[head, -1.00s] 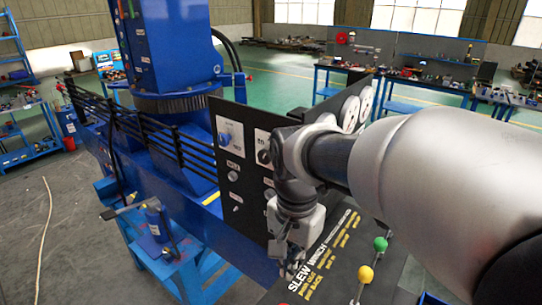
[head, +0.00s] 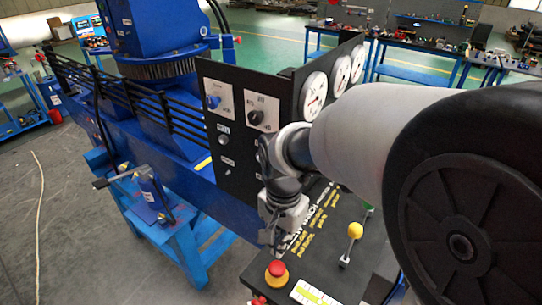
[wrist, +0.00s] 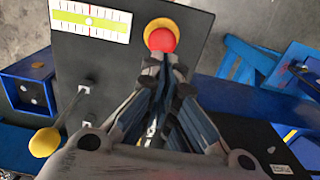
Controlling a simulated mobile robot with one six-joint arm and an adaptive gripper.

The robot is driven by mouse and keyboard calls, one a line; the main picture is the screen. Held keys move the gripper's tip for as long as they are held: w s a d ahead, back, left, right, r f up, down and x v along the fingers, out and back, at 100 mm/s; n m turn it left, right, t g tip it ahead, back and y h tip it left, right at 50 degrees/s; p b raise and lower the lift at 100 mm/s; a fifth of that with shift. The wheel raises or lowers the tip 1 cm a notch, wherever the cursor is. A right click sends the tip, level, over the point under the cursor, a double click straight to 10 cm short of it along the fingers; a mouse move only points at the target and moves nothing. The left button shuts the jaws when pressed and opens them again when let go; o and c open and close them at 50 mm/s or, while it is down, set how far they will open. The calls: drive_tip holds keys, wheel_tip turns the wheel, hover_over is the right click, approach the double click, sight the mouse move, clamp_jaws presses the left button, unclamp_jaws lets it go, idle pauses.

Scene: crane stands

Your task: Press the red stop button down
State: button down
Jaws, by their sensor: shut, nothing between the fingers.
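The red stop button (head: 277,268) sits on a yellow ring near the front left corner of the black console top (head: 318,262). In the wrist view the red button (wrist: 163,40) shows just beyond my fingertips, with the yellow ring around its far side. My gripper (head: 277,250) points down over the console, close behind the button in the head view. In the wrist view my gripper (wrist: 165,62) is shut and empty. Its fingertips overlap the button's lower edge in the picture; I cannot tell whether they touch it.
A yellow-knobbed lever (head: 355,231) and a green-knobbed lever (head: 369,209) stand right of my gripper. A scale plate (head: 312,294) lies beside the button. The black upright panel (head: 228,135) with knobs and the gauges (head: 314,96) stand behind. A blue stand (head: 180,248) is at left.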

sight(280, 263)
drive_tip(key=shift+f, duration=2.75)
drive_tip(key=shift+f+b, duration=0.9)
drive_tip(key=shift+f, duration=0.15)
drive_tip(key=shift+r, duration=0.1)
drive_tip(key=shift+r+p, duration=0.5)
wheel_tip(280, 263, up, 13)
drive_tip(key=p, duration=0.3)
